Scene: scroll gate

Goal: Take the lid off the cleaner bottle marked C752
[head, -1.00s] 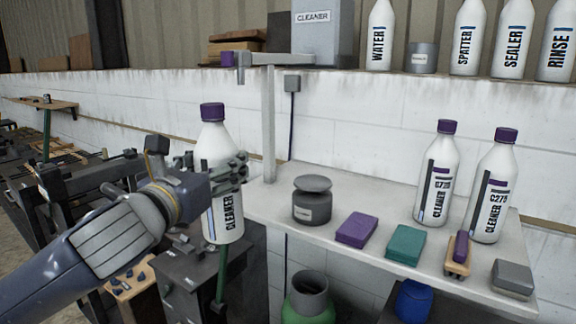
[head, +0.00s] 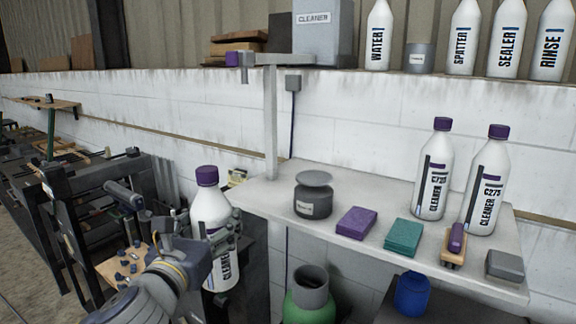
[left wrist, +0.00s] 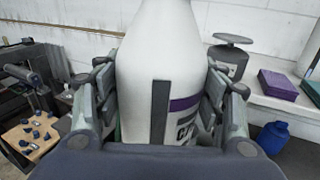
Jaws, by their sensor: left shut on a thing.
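A white cleaner bottle with a purple lid (head: 207,176) stands upright in my left gripper (head: 222,232), left of the shelf's edge. The gripper is shut around the bottle's body, and the lid is still on. The left wrist view shows the bottle (left wrist: 160,60) between both fingers; its label begins with C7, the rest is hidden. Two more white cleaner bottles with purple lids stand on the shelf: one (head: 432,172) has a label beginning C7, and the other (head: 486,185) reads C275 or similar. My right gripper is not in view.
The grey shelf (head: 270,195) carries a dark round pot (head: 313,197), a purple block (head: 357,222), a teal block (head: 403,236), a brush (head: 455,243) and a grey block (head: 505,264). A post with an arm (head: 270,120) rises at its back. Dark machinery stands left.

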